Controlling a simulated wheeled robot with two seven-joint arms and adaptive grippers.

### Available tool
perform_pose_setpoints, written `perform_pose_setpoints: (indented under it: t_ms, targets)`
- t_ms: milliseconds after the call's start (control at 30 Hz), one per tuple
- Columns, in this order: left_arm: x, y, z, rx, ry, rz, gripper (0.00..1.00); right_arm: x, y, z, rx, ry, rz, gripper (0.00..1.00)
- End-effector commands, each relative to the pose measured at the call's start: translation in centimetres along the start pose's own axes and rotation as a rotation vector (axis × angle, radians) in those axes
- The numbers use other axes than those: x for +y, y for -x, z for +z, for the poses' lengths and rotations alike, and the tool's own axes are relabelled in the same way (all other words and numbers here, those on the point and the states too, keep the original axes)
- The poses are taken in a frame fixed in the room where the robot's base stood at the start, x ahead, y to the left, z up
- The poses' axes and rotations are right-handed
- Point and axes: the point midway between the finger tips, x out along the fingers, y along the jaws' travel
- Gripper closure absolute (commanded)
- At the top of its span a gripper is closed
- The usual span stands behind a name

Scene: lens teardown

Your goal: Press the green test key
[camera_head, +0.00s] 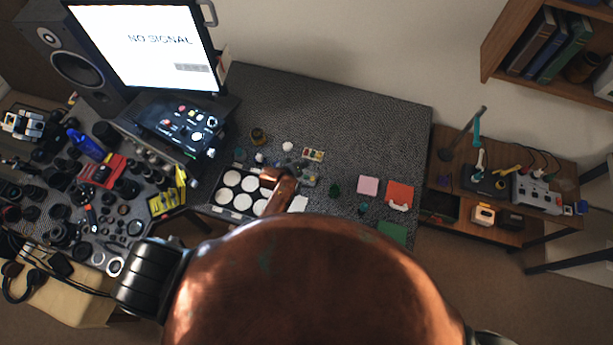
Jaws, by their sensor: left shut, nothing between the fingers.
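My left gripper (273,180) shows as a small copper-coloured shape over the right end of the palette of white discs (230,188). It looks shut and empty; its fingertips are small and hard to make out. A small light board with coloured spots (313,155) lies just beyond it to the right. A small dark green item (335,189) lies further right on the mat. I cannot tell for sure which thing is the green test key. My own large copper-coloured arm part hides the front middle of the bench. My right gripper is not in view.
A monitor reading "NO SIGNAL" (150,42) and a black control panel (182,124) stand at the left. Many lens parts crowd the left bench. Pink (368,186), red (400,191) and green (393,233) squares lie right. The dark mat (345,110) is clear at the back.

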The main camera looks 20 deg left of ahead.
Motion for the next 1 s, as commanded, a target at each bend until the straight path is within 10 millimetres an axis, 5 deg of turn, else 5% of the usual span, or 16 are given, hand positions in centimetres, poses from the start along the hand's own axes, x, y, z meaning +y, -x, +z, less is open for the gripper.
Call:
perform_pose_setpoints:
  t_ms: [600,1000]
  targets:
    - [-3.3,-4.8,3.6,-0.004,-0.002,0.001,1.00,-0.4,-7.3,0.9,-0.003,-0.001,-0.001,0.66]
    - [-4.1,-6.0,4.4,-0.002,-0.004,0.002,1.00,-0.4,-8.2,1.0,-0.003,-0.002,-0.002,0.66]
